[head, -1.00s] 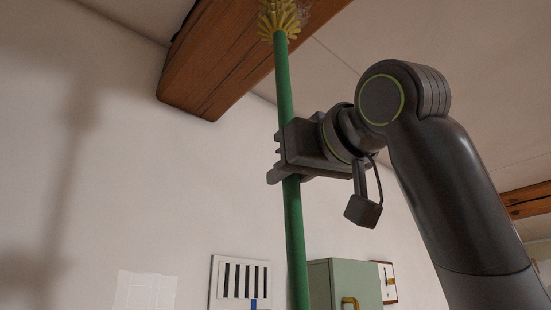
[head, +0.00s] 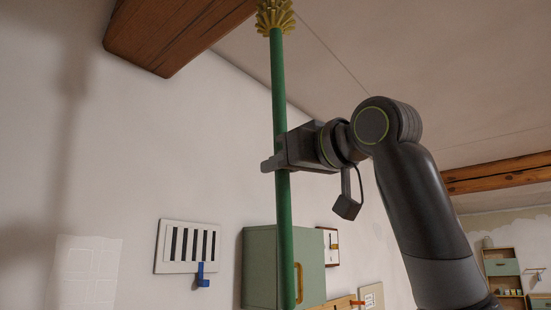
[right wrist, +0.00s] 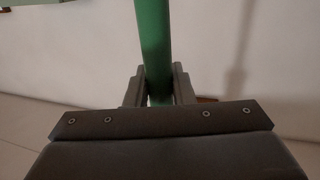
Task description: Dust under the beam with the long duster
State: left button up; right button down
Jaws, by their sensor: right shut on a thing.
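The long duster has a green pole (head: 279,95) and a yellow bristle head (head: 274,17) at its top. My right gripper (head: 279,155) is shut on the pole around its middle and holds it nearly upright. The right wrist view shows the pole (right wrist: 154,45) between the two fingers (right wrist: 158,88). The brown wooden beam (head: 175,35) runs under the ceiling at the upper left. In the picture the duster head lies just right of the beam; I cannot tell whether they touch. The top of the head is cut by the picture's edge. My left gripper is not in view.
A green cabinet (head: 262,262) hangs on the wall behind the pole. A white slotted panel (head: 187,246) with a blue hook (head: 203,275) is left of it. A second beam (head: 495,174) and a shelf unit (head: 503,272) are at the far right. The ceiling between the beams is clear.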

jog(key=s+a+b, duration=0.3)
jog(key=s+a, duration=0.5)
jog(key=a, duration=0.4)
jog(key=f+b, duration=0.4)
jog(key=f, duration=0.1)
jog(key=shift+w+d, duration=0.1)
jog(key=shift+d, duration=0.1)
dwell(0.6)
jog(key=shift+s, duration=0.2)
